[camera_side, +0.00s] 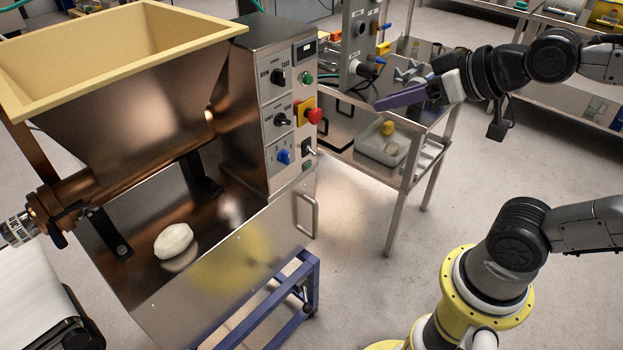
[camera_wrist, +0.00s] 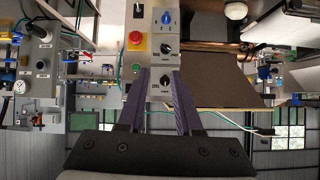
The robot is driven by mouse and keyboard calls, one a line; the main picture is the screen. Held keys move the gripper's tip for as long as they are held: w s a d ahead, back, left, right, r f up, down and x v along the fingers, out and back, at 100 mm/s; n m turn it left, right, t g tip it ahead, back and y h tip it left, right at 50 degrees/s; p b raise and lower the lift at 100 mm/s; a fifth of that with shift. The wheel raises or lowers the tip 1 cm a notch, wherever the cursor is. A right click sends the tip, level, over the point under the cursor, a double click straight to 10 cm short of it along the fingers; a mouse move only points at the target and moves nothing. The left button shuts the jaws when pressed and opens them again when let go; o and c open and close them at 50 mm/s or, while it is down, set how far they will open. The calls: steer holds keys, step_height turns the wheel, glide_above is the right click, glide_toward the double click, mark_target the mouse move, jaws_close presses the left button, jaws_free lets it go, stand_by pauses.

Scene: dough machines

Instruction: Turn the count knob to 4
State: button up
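The control panel of the dough machine (camera_side: 277,110) carries a blue knob (camera_side: 284,156) low down and two black knobs above it, an upper one (camera_side: 278,77) and a middle one (camera_side: 282,119). The wrist view shows the panel upside down, with the blue knob (camera_wrist: 166,18) at the top and the black knobs (camera_wrist: 166,48) below it. The labels are too small to read, so I cannot tell which is the count knob or its setting. My gripper (camera_side: 380,104) is apart from the panel, to its right; its two purple fingers (camera_wrist: 157,72) are spread and empty.
A red emergency button (camera_side: 313,115) on a yellow plate juts out beside the middle knob. A green button (camera_side: 306,78) sits near the top. A steel cart (camera_side: 438,150) with a bin stands behind. Open air lies between gripper and panel.

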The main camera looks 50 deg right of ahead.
steer(key=s+f+g, duration=0.5)
steer(key=s+f, duration=0.2)
steer(key=s, duration=0.2)
steer(key=t, duration=0.5)
glide_toward(289, 160)
step_height(289, 160, up, 5)
steer(key=s, duration=0.2)
steer(key=w+f+t, duration=0.3)
steer(key=w+f, duration=0.2)
steer(key=f, duration=0.1)
steer(key=s+f+t, duration=0.4)
steer(key=f, duration=0.1)
steer(key=shift+w+a+r, duration=0.1)
steer(key=shift+w, duration=1.6)
steer(key=shift+w+r, duration=0.15)
steer(key=shift+w, duration=1.55)
jaws_close()
steer(key=m, duration=0.7)
steer(key=shift+c, duration=1.2)
jaws_free()
steer(key=shift+m, duration=0.5)
steer(key=shift+o, duration=1.2)
